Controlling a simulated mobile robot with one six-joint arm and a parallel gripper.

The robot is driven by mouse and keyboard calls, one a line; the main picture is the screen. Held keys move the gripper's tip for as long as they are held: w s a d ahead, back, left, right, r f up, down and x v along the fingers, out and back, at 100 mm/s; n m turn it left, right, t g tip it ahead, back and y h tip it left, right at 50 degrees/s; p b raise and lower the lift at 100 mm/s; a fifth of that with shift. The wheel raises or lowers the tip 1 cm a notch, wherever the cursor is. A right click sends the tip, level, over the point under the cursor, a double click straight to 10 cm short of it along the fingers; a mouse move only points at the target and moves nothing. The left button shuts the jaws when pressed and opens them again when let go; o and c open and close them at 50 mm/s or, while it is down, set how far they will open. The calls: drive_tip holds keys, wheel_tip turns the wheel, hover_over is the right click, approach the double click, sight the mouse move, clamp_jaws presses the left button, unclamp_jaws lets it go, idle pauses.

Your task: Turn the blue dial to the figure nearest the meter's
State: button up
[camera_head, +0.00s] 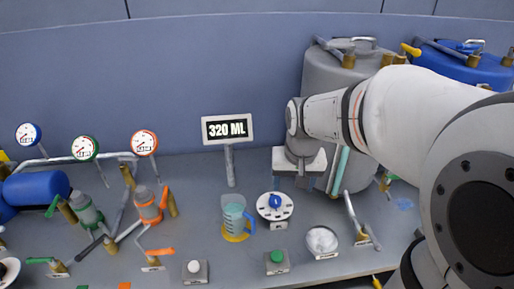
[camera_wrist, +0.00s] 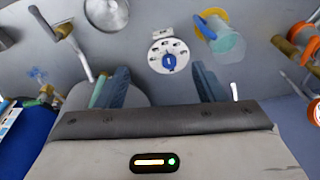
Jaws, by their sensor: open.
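The blue dial (camera_head: 275,202) sits on a round white plate (camera_head: 287,211) with dark figures around it, too small to read. The dial also shows in the wrist view (camera_wrist: 169,62), between and beyond my fingers. A sign-like display (camera_head: 227,129) on a post reads 320 ML. Three round gauges with blue (camera_head: 28,134), green (camera_head: 85,148) and red (camera_head: 144,143) rims stand at left; their readings are too small to tell. My gripper (camera_head: 293,181) is open and empty, above and behind the dial, apart from it. Its two fingers show in the wrist view (camera_wrist: 163,82).
A jug of bluish liquid (camera_head: 234,214) with a blue handle stands just left of the dial. A green button box (camera_head: 277,260) is in front, a round metal dish (camera_head: 322,241) at right. A grey tank (camera_head: 326,75) stands behind my arm. Pipes and valves fill the left.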

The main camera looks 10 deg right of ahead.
drive_tip(key=w+f+m+g, duration=0.1)
drive_tip(key=w+f, duration=0.5)
drive_tip(key=w, duration=0.3)
drive_tip(key=m+g, duration=0.1)
drive_tip(key=m, duration=0.1)
approach(275, 199)
drive_tip(key=shift+s+f+p, duration=0.1)
drive_tip(key=shift+s+p, duration=0.1)
drive_tip(key=shift+p, duration=0.2)
drive_tip(key=shift+w+f, duration=0.1)
drive_tip(key=shift+f, duration=0.25)
wheel_tip(275, 199, down, 8)
drive_tip(key=shift+r+p, duration=0.15)
drive_tip(key=shift+p, duration=0.75)
